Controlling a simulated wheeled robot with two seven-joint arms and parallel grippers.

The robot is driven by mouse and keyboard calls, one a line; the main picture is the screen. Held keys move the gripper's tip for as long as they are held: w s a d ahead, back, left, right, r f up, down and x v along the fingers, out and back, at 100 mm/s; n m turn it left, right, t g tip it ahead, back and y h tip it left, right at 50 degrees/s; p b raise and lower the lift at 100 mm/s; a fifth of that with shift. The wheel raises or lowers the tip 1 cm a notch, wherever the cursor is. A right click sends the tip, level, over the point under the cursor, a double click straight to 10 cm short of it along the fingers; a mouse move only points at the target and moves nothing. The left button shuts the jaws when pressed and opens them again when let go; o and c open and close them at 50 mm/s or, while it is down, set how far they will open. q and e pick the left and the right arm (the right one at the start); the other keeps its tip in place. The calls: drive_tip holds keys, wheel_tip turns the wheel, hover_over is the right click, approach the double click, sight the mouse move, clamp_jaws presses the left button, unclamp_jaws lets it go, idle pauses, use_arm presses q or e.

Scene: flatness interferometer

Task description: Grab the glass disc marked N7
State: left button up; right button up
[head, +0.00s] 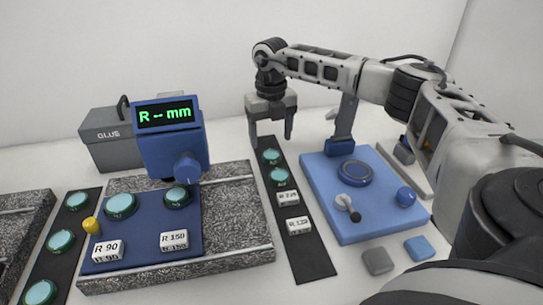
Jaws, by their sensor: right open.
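Several teal glass discs are in view, and I cannot read an N7 mark on any of them. Two lie on the right dark strip (309,258): a far disc (271,156) and a nearer disc (280,176). Two more, a left disc (120,205) and a right disc (177,196), are on the dark blue mat (143,231). Others, such as this disc (61,241), lie on the left dark strip (47,263). My right gripper (271,139) is open and empty, pointing down above the far end of the right strip. My left gripper is out of view.
A blue gauge (172,150) reading "R -- mm" stands over the granite slab (240,215). White blocks, including R 90 (107,250) and R 150 (174,240), sit nearby. A blue instrument base (360,225) stands right of the strip. A grey case (108,150) is behind.

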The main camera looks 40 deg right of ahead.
sight(271, 154)
wheel_tip(271, 154, down, 4)
drive_tip(key=shift+r+p, duration=0.1)
drive_tip(key=shift+p, duration=0.25)
drive_tip(key=shift+f, duration=0.55)
drive_tip(key=c, duration=1.1)
drive_tip(key=shift+r, duration=0.15)
